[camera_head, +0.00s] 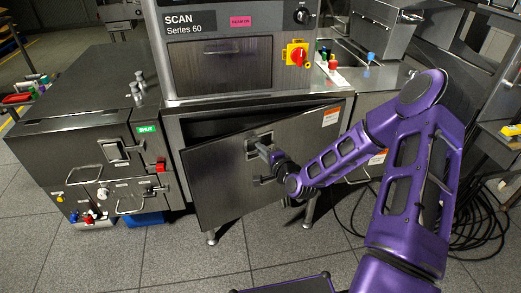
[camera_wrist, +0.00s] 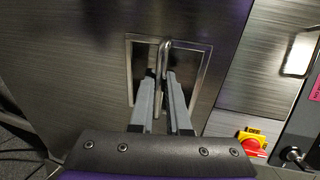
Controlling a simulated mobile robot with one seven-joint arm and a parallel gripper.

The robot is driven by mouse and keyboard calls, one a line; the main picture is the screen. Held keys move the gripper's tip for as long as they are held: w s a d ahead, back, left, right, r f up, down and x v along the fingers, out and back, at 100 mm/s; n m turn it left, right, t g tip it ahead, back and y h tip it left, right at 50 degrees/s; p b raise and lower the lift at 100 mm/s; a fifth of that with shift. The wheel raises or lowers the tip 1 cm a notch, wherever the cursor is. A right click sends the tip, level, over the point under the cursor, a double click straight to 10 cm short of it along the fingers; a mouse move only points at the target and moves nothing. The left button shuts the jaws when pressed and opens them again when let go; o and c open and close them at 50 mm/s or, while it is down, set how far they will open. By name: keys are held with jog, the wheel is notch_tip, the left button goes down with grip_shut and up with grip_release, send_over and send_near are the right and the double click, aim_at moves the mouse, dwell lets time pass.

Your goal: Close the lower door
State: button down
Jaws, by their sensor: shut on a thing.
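The lower door (camera_head: 222,178) is a brushed-metal panel under the scanner cabinet. It stands ajar, its left side swung outward, with a dark gap showing above it. In the wrist view the door (camera_wrist: 75,60) fills the left and middle. Its handle (camera_wrist: 166,46) is a metal bar in a framed recess. My gripper (camera_wrist: 162,78) has its two grey fingers on either side of the handle bar, shut on it. In the head view my gripper (camera_head: 268,154) reaches the handle area from the right, and my wrist partly hides the contact.
The scanner's upper drawer front (camera_head: 220,68) is shut above the door. A grey metal cabinet (camera_head: 75,135) stands close on the left. A red-and-yellow switch (camera_head: 297,55) is at upper right. Black cables (camera_head: 480,215) lie on the right floor. The tiled floor before the door is mostly clear.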

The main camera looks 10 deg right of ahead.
dwell(0.6)
jog(key=w+a+m+h+b, duration=0.2)
jog(key=w+m+h+b, duration=0.1)
jog(key=w, duration=0.8)
jog(key=shift+t+h+b, duration=0.3)
jog(key=shift+h, duration=0.5)
jog(key=c, duration=0.9)
grip_release()
jog(key=shift+s, duration=0.1)
jog(key=shift+a, duration=0.1)
jog(key=p+v, duration=0.1)
jog(key=v, duration=1.6)
jog(key=shift+s, duration=0.25)
